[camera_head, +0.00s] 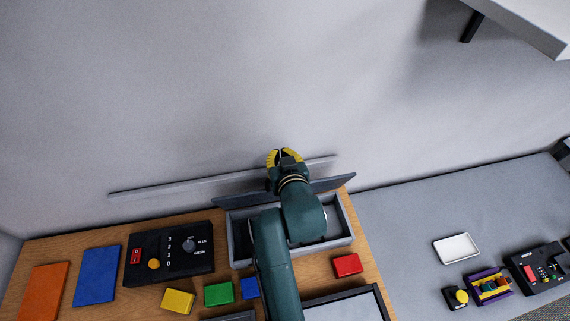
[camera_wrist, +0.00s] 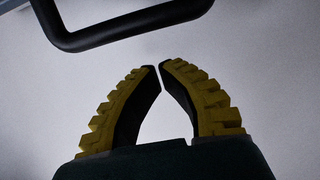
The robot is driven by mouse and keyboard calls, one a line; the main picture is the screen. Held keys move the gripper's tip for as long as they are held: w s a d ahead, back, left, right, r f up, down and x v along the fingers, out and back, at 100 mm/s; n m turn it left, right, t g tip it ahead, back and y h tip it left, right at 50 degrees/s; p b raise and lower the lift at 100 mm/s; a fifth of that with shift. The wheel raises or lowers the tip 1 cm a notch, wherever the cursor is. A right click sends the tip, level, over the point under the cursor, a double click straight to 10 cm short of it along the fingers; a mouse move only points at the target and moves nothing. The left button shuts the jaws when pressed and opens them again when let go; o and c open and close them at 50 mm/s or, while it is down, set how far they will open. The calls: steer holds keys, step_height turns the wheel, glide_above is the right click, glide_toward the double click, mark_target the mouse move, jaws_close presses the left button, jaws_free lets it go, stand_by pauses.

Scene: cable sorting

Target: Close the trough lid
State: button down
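The grey trough (camera_head: 346,222) stands on the wooden table. Its dark lid (camera_head: 333,184) stands raised along the back edge, so the trough is open at the top. My arm crosses in front and hides the middle of both. My gripper (camera_head: 283,152), with yellow ridged fingers, is above the lid's upper edge, near the wall. In the wrist view my gripper (camera_wrist: 159,67) has its fingertips almost touching, with nothing between them. A dark bent bar like a handle (camera_wrist: 130,27) crosses the top left there, apart from the fingertips; I cannot tell what it belongs to.
A long grey strip (camera_head: 160,188) lies behind the lid. A black control box (camera_head: 185,265), orange (camera_head: 44,290) and blue (camera_head: 97,276) plates, and yellow (camera_head: 178,301), green (camera_head: 218,294) and red (camera_head: 347,265) blocks lie near the trough. A white tray (camera_head: 457,248) sits right.

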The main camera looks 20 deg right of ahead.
steer(key=shift+s+a+f+p, duration=0.2)
steer(key=shift+s+f+p, duration=0.2)
steer(key=shift+s+f, duration=0.8)
